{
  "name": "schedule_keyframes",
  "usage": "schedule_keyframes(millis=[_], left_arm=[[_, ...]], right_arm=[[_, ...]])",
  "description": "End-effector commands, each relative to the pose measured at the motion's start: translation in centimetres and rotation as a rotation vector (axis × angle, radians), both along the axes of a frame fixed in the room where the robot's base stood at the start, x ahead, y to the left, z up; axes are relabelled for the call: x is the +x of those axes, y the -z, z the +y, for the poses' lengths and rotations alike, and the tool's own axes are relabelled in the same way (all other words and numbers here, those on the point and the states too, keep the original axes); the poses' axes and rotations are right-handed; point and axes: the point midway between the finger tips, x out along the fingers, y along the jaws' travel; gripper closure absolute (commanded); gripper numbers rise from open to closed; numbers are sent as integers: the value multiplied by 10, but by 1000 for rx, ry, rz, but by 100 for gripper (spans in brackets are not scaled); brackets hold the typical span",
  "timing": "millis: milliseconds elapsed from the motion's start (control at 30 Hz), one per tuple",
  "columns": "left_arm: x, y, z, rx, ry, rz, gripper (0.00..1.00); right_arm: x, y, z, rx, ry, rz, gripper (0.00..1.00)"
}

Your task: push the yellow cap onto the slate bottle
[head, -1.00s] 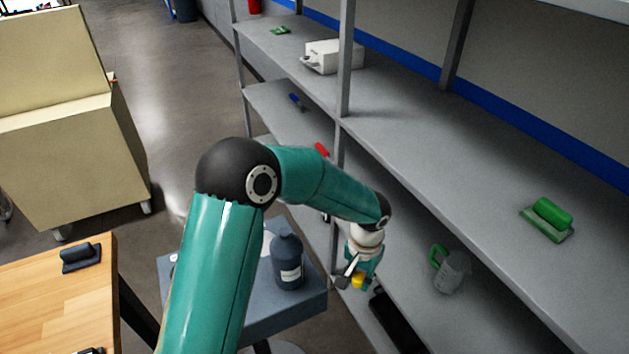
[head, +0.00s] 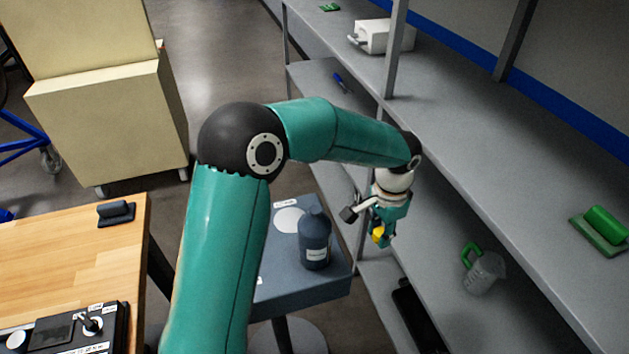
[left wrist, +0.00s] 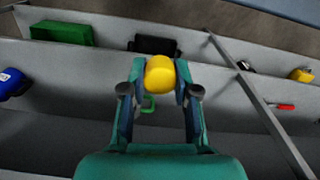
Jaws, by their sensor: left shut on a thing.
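My left gripper (head: 380,236) is shut on the yellow cap (head: 378,233). In the left wrist view the cap (left wrist: 160,75) sits between the two fingertips (left wrist: 160,82). The slate bottle (head: 315,240) stands upright on a small dark grey stand, with a pale label on its front. The gripper and cap are to the right of the bottle in the head view, in front of the shelf unit and apart from the bottle. My right gripper is not in view.
The grey stand (head: 285,283) also bears a white disc (head: 290,219). Grey shelves (head: 480,150) rise close on the right, with a clear jug (head: 485,272) and a green-handled tool (head: 602,230). A wooden table (head: 60,255) is at the left.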

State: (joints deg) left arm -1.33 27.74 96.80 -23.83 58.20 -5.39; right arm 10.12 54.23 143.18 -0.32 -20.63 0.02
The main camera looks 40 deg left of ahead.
Motion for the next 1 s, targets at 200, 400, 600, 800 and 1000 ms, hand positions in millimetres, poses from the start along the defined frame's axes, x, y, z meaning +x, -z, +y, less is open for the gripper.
schedule_keyframes(millis=[200,400,600,800,1000], left_arm=[[-21,-68,46,4,377,-14,100],[-61,-126,75,5,726,-13,100],[-94,-159,89,4,955,-9,100],[-105,-167,93,2,1030,-5,100],[-105,-154,93,1,1032,-5,100]], right_arm=[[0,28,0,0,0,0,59],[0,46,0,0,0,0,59],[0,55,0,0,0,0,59],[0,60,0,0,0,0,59],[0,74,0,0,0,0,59]])
